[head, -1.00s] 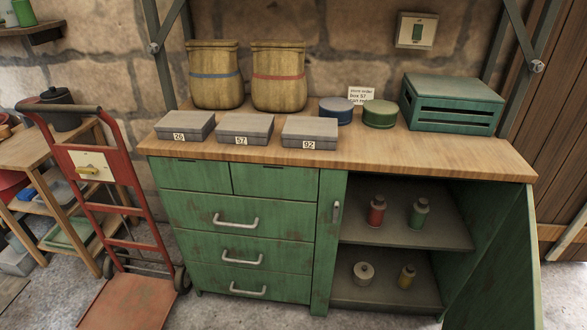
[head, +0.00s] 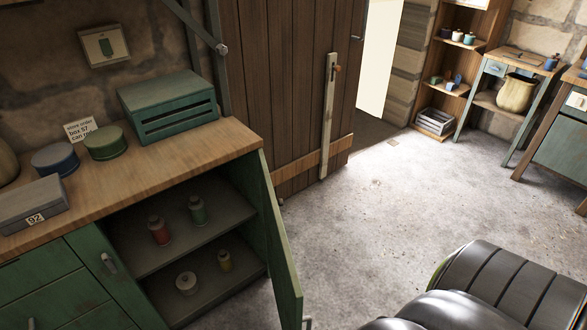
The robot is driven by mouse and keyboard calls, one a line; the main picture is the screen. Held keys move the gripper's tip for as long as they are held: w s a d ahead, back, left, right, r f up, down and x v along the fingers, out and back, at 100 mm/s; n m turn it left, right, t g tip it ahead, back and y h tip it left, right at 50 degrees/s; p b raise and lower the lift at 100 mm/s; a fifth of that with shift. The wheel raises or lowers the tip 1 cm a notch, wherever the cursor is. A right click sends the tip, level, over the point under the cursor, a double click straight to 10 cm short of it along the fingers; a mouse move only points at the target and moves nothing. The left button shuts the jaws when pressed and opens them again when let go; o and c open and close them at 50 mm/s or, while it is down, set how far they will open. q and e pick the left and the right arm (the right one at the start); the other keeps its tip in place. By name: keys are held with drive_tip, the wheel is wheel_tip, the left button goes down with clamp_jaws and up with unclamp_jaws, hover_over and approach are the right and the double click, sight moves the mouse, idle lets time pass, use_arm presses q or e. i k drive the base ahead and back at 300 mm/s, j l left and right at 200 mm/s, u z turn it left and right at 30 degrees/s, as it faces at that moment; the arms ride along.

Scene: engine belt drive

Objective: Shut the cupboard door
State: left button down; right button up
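The green cupboard door (head: 283,245) stands open in the head view. It is hinged at the cupboard's right side and swung out toward the viewer, seen nearly edge-on. A small piece of a pale handle (head: 307,323) shows at its lower outer end. The open cupboard (head: 150,255) has two shelf levels. A red bottle (head: 158,231) and a green bottle (head: 197,210) stand on the upper one. A pale round pot (head: 187,283) and a yellow bottle (head: 225,261) stand on the lower one. Dark links of my own arm show at lower right. Neither gripper is in view.
The wooden worktop (head: 150,175) carries a green crate (head: 168,105), round tins and a grey box (head: 32,203). A plank door (head: 285,90) stands behind. The concrete floor (head: 370,220) right of the cupboard door is clear up to a far table and shelf.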

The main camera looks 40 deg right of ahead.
sight(289, 295)
drive_tip(key=l, duration=0.85)
drive_tip(key=i+l, duration=0.1)
drive_tip(key=l, duration=0.8)
